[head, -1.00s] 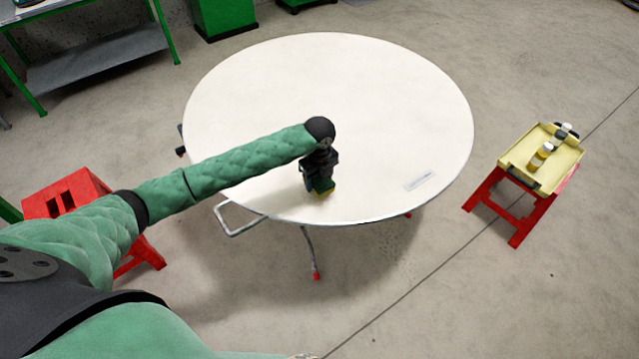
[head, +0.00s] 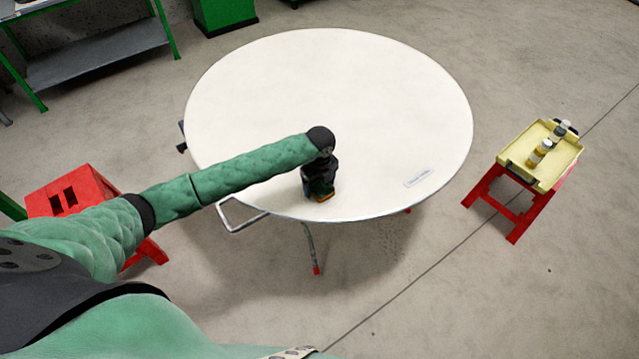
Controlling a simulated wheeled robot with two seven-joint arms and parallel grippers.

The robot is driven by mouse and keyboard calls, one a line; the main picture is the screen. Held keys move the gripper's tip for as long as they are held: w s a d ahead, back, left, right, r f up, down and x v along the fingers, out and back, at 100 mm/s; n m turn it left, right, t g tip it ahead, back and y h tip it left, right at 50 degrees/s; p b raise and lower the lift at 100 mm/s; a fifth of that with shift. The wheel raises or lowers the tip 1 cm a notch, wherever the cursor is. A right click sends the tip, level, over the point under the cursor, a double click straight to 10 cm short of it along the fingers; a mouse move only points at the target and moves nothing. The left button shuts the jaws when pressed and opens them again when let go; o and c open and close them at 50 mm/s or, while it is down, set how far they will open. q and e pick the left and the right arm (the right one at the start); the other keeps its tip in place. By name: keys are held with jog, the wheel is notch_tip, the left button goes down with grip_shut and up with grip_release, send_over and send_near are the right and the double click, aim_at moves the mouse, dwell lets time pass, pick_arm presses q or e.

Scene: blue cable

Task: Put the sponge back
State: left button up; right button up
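My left gripper (head: 320,187) points down at the near edge of the round white table (head: 330,95). A small green and orange-yellow thing, probably the sponge (head: 324,197), shows at its fingertips, low at the tabletop. The gripper hides most of it, and I cannot tell whether the fingers are closed on it or whether it touches the table. A pale label strip (head: 417,177) with small unreadable print lies on the table to the right of the gripper. My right gripper is not in view.
A yellow tray (head: 515,158) with several small bottles (head: 540,153) rests on a red stool (head: 488,189) at the right. Another red stool (head: 95,180) stands at the left. The rest of the tabletop is clear. A grey-shelved green bench (head: 100,52) is at the back left.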

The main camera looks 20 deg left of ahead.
aim_at(320, 184)
pick_arm(q)
jog(key=shift+r, duration=0.1)
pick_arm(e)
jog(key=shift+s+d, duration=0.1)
pick_arm(q)
jog(key=shift+r, duration=0.2)
jog(key=shift+r+b, duration=0.6)
jog(key=shift+r, duration=0.3)
jog(key=shift+r+b, duration=1.5)
jog(key=shift+r, duration=3.45)
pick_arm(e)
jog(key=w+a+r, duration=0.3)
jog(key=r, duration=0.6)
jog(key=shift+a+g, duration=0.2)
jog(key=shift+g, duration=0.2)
